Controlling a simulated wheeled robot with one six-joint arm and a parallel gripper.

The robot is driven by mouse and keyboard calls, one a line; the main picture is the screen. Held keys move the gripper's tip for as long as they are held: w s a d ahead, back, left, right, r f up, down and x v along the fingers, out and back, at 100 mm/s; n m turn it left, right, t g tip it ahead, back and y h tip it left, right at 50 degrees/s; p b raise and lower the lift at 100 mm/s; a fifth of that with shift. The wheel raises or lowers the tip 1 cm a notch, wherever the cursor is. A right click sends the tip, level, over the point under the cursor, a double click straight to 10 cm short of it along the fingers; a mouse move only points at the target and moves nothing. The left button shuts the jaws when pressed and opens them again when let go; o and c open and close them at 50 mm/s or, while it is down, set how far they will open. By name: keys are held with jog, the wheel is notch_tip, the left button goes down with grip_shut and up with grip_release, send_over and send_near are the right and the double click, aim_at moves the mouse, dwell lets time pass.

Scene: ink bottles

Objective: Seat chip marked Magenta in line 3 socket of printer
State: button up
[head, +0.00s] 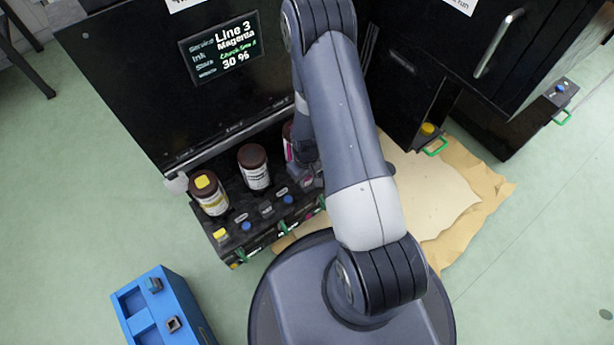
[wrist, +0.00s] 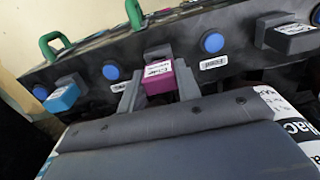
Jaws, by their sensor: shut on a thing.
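The magenta chip (wrist: 168,79), with a white label, sits between the two grey fingers of my gripper (wrist: 160,88) in the wrist view. My gripper is shut on it. The chip is at the front of the dark printer panel (wrist: 235,62), between two blue buttons; I cannot tell whether it is in the socket or just in front of it. In the head view my gripper (head: 308,178) is mostly hidden by my arm, near the right end of the bottle row. The printer screen (head: 220,48) reads Line 3, Magenta, 30 %.
A cyan chip (wrist: 63,98) and a black chip (wrist: 290,35) stick out on either side. Bottles with a yellow mark (head: 208,194) and a brown cap (head: 254,168) stand close by. A blue box (head: 165,305) is on the floor; brown sheeting (head: 480,185) lies right.

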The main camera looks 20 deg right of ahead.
jog(key=shift+f+b, duration=0.45)
jog(key=shift+b, duration=0.05)
dwell(0.4)
jog(key=o, duration=1)
jog(key=shift+o, duration=0.2)
jog(key=shift+r+p, duration=2.35)
jog(key=shift+r, duration=1.25)
jog(key=shift+f, duration=0.1)
notch_tip(320, 180, down, 7)
jog(key=b, duration=0.4)
jog(key=shift+b, duration=0.35)
